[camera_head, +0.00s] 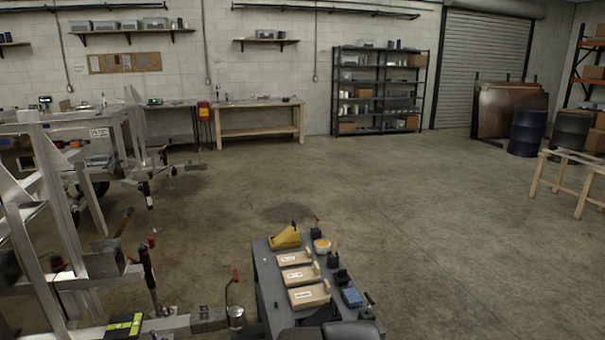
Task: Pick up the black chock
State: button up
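A grey cart (262,285) stands at the bottom middle of the head view. A yellow wedge-shaped chock (285,238) sits at its far end. Several small black items lie along the cart's right side: one (333,260) near the middle and another (342,277) just nearer. I cannot tell for sure which of them, if any, is the black chock, as they are small. My gripper is not seen in this view, and nothing is seen held. Dark rounded shapes at the bottom edge partly cover the cart's near end.
Wooden trays (309,295), an orange-topped tub (321,246) and a blue box (352,297) share the cart. An aluminium trailer frame (62,200) with tools fills the left. Open concrete floor (450,230) lies to the right. A workbench (258,104) and shelves (378,90) line the back wall.

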aim_at(329, 313)
jog(key=k+l+z, duration=0.1)
jog(key=i+z, duration=0.35)
jog(key=z, duration=0.15)
jog(key=i+j+z, duration=0.25)
jog(key=z, duration=0.25)
jog(key=i+j+z, duration=0.45)
jog(key=k+l, duration=0.05)
jog(key=l, duration=0.05)
